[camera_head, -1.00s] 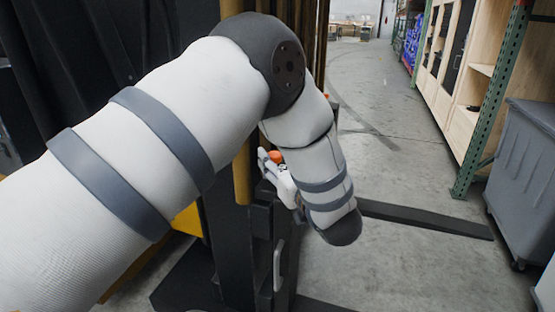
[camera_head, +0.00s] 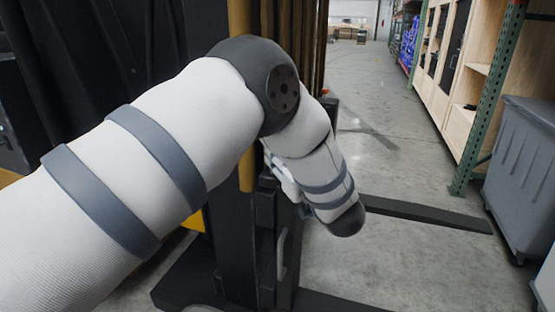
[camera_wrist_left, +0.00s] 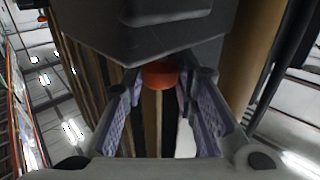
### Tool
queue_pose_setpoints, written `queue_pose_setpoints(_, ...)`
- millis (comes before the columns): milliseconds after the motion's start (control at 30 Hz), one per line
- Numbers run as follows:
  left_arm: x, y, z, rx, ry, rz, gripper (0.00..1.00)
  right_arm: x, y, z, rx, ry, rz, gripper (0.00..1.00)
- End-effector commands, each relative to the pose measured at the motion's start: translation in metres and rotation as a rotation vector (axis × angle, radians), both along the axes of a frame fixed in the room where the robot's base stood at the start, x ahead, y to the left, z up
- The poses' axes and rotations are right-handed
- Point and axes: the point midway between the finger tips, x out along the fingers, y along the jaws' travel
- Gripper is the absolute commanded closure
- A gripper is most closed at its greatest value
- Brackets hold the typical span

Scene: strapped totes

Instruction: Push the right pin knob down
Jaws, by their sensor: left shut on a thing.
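An orange knob (camera_wrist_left: 160,74) shows in the left wrist view, under a dark block (camera_wrist_left: 150,30). My left gripper (camera_wrist_left: 165,98) has its two purple-padded fingers on either side of the knob, shut on it. In the head view my left gripper (camera_head: 283,180) is largely hidden behind my own forearm, against a black upright frame (camera_head: 235,250). The knob itself is hidden there. My right gripper is not in view.
Black bars (camera_head: 425,213) run along the floor to the right of the frame. A grey wheeled bin (camera_head: 525,175) and a green shelf post (camera_head: 487,100) stand at the right. The concrete aisle (camera_head: 375,125) between is clear.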

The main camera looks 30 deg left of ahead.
Motion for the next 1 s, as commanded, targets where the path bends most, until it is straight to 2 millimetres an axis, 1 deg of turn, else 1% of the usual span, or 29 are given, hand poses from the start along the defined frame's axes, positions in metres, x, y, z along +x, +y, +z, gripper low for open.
queue_pose_setpoints(33,-0.001,0.0,-0.007,-0.007,0.012,0.002,1.0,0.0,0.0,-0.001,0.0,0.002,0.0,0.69)
queue_pose_setpoints(267,-0.002,-0.001,-0.007,-0.009,0.015,0.002,1.0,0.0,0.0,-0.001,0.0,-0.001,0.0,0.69)
queue_pose_setpoints(300,-0.002,-0.001,-0.007,-0.01,0.017,0.002,0.69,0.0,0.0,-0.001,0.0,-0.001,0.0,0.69)
queue_pose_setpoints(333,-0.002,-0.001,-0.007,-0.009,0.016,0.002,0.64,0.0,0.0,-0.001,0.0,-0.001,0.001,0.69)
queue_pose_setpoints(567,-0.001,0.0,-0.005,-0.006,0.011,0.002,0.64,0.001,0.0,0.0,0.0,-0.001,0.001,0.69)
queue_pose_setpoints(667,-0.003,-0.004,-0.004,-0.005,0.01,0.0,0.64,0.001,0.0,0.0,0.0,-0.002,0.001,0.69)
queue_pose_setpoints(767,-0.012,-0.02,-0.004,-0.006,0.012,-0.001,0.64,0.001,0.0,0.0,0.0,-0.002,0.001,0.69)
queue_pose_setpoints(900,-0.033,-0.054,-0.004,-0.005,0.013,-0.003,0.64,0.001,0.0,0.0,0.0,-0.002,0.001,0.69)
queue_pose_setpoints(1000,-0.046,-0.075,-0.005,-0.007,0.012,-0.003,0.64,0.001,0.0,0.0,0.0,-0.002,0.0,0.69)
